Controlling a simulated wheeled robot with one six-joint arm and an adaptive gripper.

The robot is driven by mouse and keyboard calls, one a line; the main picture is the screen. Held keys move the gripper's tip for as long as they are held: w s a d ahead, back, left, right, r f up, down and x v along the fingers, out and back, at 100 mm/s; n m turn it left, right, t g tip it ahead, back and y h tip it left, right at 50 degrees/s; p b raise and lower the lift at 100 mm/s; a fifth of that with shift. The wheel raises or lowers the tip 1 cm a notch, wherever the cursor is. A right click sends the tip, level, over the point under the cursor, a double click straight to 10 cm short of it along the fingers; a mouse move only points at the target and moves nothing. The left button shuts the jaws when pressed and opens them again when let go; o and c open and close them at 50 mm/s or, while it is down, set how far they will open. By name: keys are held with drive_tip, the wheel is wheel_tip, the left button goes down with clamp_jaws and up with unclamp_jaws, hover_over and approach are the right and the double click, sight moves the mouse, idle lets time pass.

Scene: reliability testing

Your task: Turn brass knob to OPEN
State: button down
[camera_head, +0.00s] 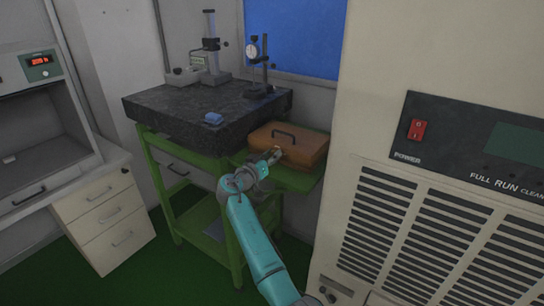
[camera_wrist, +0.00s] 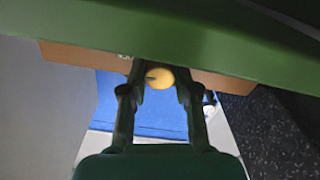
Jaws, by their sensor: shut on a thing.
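The brass knob (camera_wrist: 160,77) is a round yellow disc with a short dark mark on its left side in the wrist view. My gripper (camera_wrist: 161,88) has its two dark fingers on either side of the knob, shut on it. The knob sits in front of an orange-brown case (camera_wrist: 85,58). Small pale lettering beside the left finger is partly hidden and unreadable. In the head view, my gripper (camera_head: 275,154) is at the front of the case (camera_head: 306,151), which has a dark handle on top. The knob cannot be made out clearly there.
A large beige cabinet (camera_head: 360,110) stands close on the right. A drawer unit (camera_head: 105,220) stands at left.

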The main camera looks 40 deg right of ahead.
drive_tip(key=n, duration=0.8)
drive_tip(key=shift+n, duration=0.3)
drive_tip(key=n, duration=0.4)
drive_tip(key=shift+f+n, duration=0.1)
drive_tip(key=shift+n, duration=2.2)
drive_tip(key=c, duration=0.8)
unclamp_jaws()
drive_tip(key=shift+c, duration=0.2)
drive_tip(key=v, duration=1.2)
